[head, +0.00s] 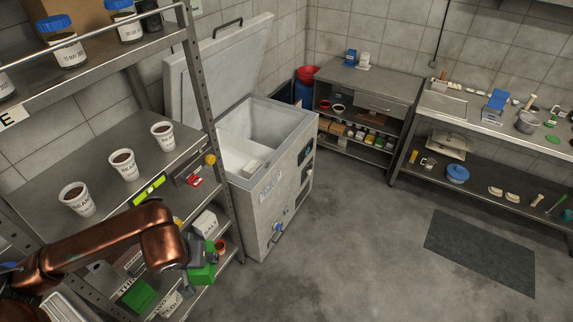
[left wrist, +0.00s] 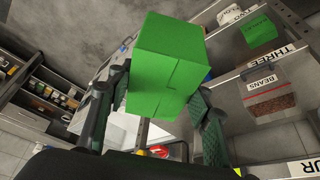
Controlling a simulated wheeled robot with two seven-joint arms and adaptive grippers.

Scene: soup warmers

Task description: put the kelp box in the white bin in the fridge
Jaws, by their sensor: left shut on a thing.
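My left gripper (head: 190,267) is shut on a plain green box (head: 207,272), which I take to be the kelp box though no label on it is readable. The box (left wrist: 168,62) also shows large between the two fingers in the left wrist view. The gripper holds it in front of the shelf rack, left of and below the fridge front. The fridge is a white chest (head: 265,205) with its lid (head: 225,60) raised. A white bin (head: 238,160) shows inside it at the left; its depth is partly hidden by the near wall. My right gripper is not in view.
The shelf rack (head: 208,100) stands left of the fridge, with bean cups (head: 124,164) and jars above. Another green box (head: 137,296) lies on its lower shelf. Counters (head: 375,85) line the back. The floor (head: 360,240) is clear except a dark mat (head: 480,250).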

